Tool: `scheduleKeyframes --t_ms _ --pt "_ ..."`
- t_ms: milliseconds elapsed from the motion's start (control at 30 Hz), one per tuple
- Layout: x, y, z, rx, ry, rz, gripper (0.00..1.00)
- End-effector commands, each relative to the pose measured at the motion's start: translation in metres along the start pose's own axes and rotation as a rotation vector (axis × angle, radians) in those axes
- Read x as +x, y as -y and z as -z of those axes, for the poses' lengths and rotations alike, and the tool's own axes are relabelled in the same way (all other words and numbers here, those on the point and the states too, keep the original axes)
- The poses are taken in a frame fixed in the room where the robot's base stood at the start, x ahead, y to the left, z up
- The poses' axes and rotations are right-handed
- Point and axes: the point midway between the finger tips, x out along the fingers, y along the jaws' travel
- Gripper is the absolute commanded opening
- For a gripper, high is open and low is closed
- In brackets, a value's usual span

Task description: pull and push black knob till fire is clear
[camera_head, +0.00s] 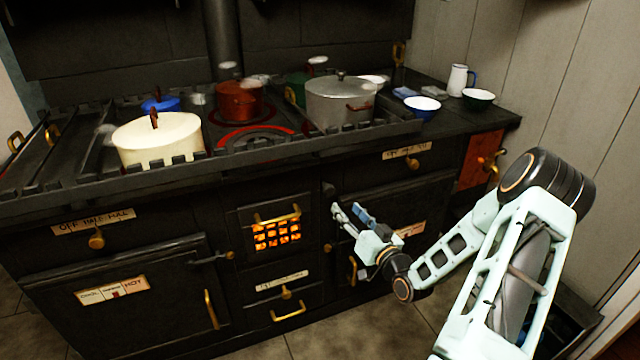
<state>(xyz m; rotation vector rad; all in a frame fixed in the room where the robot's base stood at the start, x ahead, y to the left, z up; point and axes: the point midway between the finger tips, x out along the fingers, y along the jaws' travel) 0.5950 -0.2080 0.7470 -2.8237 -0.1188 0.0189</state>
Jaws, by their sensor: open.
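The fire (277,235) glows orange behind a barred grate in the middle of the black stove's front (180,225). A small black knob (328,189) sits on the stove front, up and right of the grate; it is dark against dark metal and hard to make out. My gripper (346,209) is open and empty in front of the stove, just below and right of this knob. Its fingers point up and left toward the stove front. I cannot tell whether a fingertip touches the stove.
A cream pot (158,142), a red pot (239,102) and a grey pot (341,104) stand on the railed stovetop. Brass handles, such as one on the lower left door (211,310), stick out. Open floor (400,325) lies in front.

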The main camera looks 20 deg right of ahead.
Motion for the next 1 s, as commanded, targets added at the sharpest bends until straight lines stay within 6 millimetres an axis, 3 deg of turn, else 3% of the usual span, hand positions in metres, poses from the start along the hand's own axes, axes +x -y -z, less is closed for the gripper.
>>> scheduleKeyframes --t_ms 133,333,700,1000 --pt "0.0 -0.002 0.0 -0.125 0.0 -0.004 0.43" --pt "0.012 -0.003 -0.002 -0.163 -0.003 -0.004 0.43" --pt "0.079 -0.003 -0.002 -0.16 -0.003 -0.004 0.43" --pt "0.108 -0.004 -0.001 -0.158 -0.002 -0.005 0.43"
